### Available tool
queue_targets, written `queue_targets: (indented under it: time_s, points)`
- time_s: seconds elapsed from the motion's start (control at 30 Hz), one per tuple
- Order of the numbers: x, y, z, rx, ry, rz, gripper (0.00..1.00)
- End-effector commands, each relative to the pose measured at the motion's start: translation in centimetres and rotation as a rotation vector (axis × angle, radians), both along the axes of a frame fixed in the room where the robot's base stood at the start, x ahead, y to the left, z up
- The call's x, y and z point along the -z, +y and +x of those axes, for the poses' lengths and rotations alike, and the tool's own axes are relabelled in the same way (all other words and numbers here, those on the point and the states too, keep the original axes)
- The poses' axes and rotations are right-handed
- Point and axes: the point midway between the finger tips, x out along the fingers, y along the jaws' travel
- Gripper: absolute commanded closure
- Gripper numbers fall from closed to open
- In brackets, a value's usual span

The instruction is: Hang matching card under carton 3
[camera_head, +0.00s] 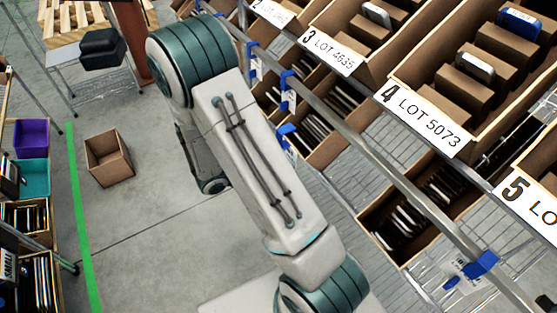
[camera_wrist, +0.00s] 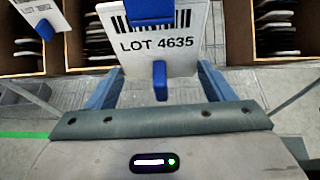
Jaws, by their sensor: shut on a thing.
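Carton 3 (camera_head: 362,62) is a tilted brown carton at the top of the head view, with a white front label reading LOT 4635. A white card (camera_wrist: 182,58) with a barcode and LOT 4635 is upright in the wrist view, with blue clip parts at its top and lower edge. My gripper (camera_wrist: 160,76) has blue fingers on both sides of the card's lower part and is shut on it. The fingertips are partly hidden by the card. In the head view my arm covers most of the gripper; whether the card touches the rail is unclear.
A metal rail (camera_head: 365,142) runs below the upper cartons, with other blue-clipped cards on it. Another clipped card (camera_wrist: 40,8) is close at left in the wrist view. Carton 4 (camera_head: 455,108) is to the right. Lower bins (camera_head: 378,222) sit beneath.

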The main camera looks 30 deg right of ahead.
Motion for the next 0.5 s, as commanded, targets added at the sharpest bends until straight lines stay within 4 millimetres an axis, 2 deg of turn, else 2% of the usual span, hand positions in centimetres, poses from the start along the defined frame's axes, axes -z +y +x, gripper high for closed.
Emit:
queue_targets:
  time_s: [0.13,0.5]
  points:
    - [0.1,-0.2,-0.6,0.028,0.001,0.0,0.56]
    - [0.1,-1.6,-0.4,0.026,0.0,0.0,0.56]
